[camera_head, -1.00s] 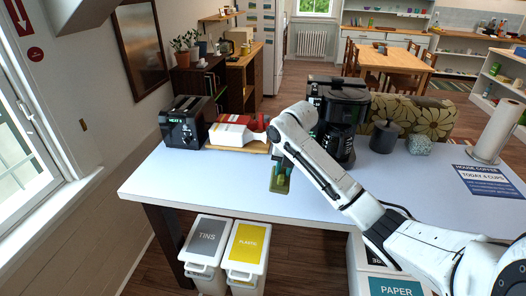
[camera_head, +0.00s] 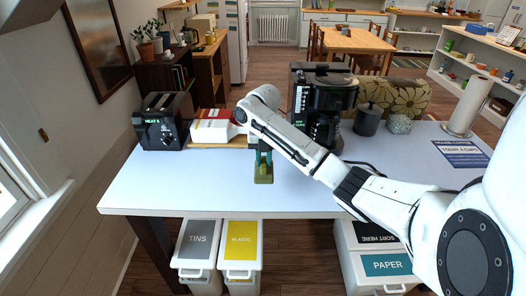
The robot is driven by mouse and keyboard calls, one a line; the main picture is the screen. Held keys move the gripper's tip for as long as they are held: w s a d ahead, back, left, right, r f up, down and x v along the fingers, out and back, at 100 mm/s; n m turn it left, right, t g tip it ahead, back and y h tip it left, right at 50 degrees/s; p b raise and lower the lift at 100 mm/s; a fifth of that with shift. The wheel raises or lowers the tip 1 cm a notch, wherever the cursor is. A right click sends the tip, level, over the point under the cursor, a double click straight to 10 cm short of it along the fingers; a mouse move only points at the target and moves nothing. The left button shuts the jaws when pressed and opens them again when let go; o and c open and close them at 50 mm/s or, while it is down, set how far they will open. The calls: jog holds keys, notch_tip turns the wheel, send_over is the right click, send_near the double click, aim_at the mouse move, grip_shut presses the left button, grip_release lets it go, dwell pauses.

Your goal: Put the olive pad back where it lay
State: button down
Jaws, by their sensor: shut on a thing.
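The olive pad (camera_head: 263,176) is a small olive-green piece at the end of my arm. My gripper (camera_head: 263,163) points down over the white table (camera_head: 190,192) and is shut on the pad, with its dark teal fingers above it. The pad is in front of the red and white carton, near the middle of the table's left half. I cannot tell whether the pad touches the table top or hangs just above it.
A black toaster (camera_head: 165,121), a carton (camera_head: 212,128) on a wooden board, and a black coffee machine (camera_head: 321,105) stand along the back. A dark canister (camera_head: 367,119), paper roll (camera_head: 468,105) and printed sign (camera_head: 461,153) are right. The front left table is clear. Bins (camera_head: 240,246) stand below.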

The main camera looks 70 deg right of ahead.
aim_at(264, 174)
jog(key=shift+f+b, duration=1.75)
jog(key=shift+f, duration=1.6)
jog(key=shift+s, duration=0.1)
jog(key=shift+c, duration=0.5)
grip_release()
notch_tip(264, 174, up, 4)
jog(key=p, duration=0.3)
jog(key=shift+r+p, duration=0.25)
jog(key=shift+p, duration=0.05)
jog(key=shift+r, duration=2.25)
